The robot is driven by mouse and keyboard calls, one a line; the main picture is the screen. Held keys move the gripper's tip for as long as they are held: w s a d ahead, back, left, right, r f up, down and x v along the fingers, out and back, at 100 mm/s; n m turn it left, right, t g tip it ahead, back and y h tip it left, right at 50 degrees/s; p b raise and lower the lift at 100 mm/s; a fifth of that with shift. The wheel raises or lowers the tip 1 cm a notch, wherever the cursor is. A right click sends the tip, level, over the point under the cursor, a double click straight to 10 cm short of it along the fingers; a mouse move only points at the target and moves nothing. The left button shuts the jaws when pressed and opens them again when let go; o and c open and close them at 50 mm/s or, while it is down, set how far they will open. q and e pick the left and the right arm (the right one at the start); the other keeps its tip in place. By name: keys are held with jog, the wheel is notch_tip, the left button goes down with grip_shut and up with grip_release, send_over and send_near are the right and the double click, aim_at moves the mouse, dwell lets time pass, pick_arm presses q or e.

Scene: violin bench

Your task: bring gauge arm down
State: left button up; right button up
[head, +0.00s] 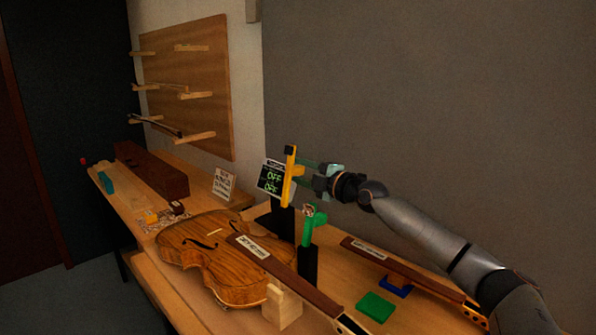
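The gauge arm seems to be the yellow bar (289,172), which stands nearly upright above a black post (281,220). A short yellow piece juts from its side toward my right gripper. My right gripper (304,172) comes in from the right, with its fingers at this yellow piece. At this size I cannot tell whether they close on it or only lie beside it. A dark display (271,180) behind the bar reads "OFF" twice in green. My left gripper is not in view.
A green piece (308,225) stands on another black post close below my gripper. A second neck (400,268) and a green block (375,306) lie to the right.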

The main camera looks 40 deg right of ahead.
grip_shut()
dwell(1.1)
